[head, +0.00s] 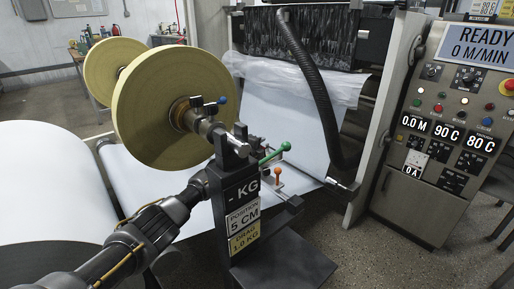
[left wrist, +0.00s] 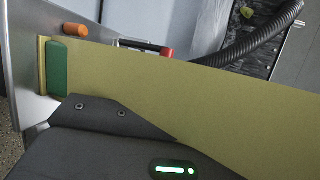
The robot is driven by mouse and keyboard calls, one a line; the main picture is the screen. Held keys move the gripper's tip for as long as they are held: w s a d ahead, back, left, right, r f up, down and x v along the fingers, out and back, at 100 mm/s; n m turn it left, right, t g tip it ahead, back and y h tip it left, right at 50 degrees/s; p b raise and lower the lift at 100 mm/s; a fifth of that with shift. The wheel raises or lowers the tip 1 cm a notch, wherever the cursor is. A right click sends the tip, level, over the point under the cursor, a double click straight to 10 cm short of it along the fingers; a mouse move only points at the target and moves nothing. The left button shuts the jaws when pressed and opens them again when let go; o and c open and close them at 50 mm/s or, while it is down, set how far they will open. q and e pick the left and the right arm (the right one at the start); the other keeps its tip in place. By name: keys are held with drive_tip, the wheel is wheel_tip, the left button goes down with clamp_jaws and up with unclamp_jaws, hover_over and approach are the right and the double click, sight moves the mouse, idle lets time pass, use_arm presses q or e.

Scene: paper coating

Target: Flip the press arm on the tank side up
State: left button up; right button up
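A lever with a green grip (head: 275,154) slants up to the right behind the dark labelled stand (head: 242,205). A short orange knob (head: 277,173) stands just below it; an orange knob also shows in the left wrist view (left wrist: 75,30). My left arm comes in from the lower left to the stand's left side. The dark body of my left gripper (left wrist: 110,122) fills the bottom of the left wrist view. A green block (left wrist: 57,68) shows beyond it, beside a broad olive surface. Its fingertips and any hold cannot be made out. My right gripper is not in view.
Two tan rolls stand at the back left, the nearer roll (head: 158,103) close above my left arm. A large white roll (head: 50,190) lies at left. A black hose (head: 312,85) hangs behind the lever. The control panel (head: 455,115) stands at right, with bare floor before it.

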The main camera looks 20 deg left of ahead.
use_arm(q)
clamp_jaws()
drive_tip(key=shift+a, duration=0.3)
drive_tip(key=shift+d+r, duration=0.1)
